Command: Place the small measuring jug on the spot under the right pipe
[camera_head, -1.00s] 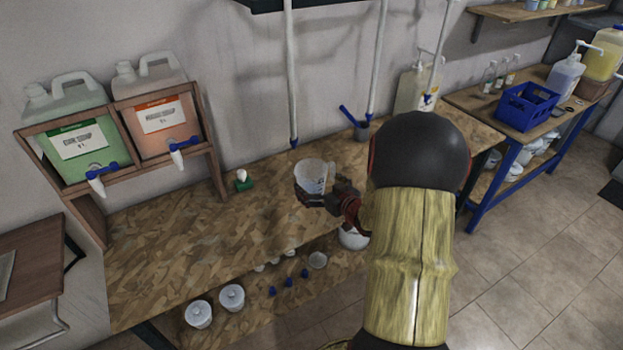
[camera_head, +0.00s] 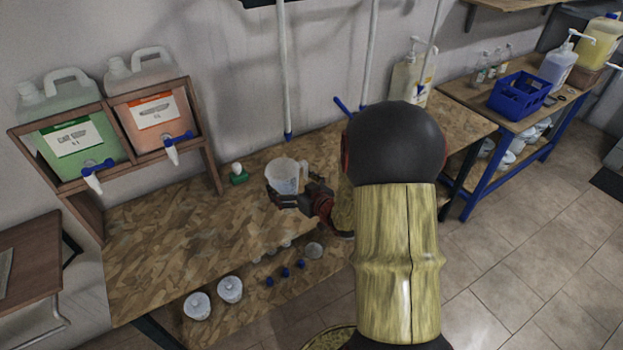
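The measuring jug (camera_head: 287,173) is a translucent white cup with a handle on its right side. It appears upright over the middle of the bench, below and in front of the left pipe (camera_head: 285,75). My gripper (camera_head: 288,196) has its dark fingers around the jug's lower part, seemingly shut on it. Whether the jug touches the bench is hard to tell. The right pipe (camera_head: 432,50) comes down by a pump bottle (camera_head: 408,80). The bench spot under it is largely hidden by my arm.
A wooden rack (camera_head: 205,150) with green and orange canisters stands at the left. A blue handle (camera_head: 341,106) sticks up behind my arm. Lidded tubs (camera_head: 197,305) sit on the lower shelf. The bench's left front (camera_head: 170,250) is clear.

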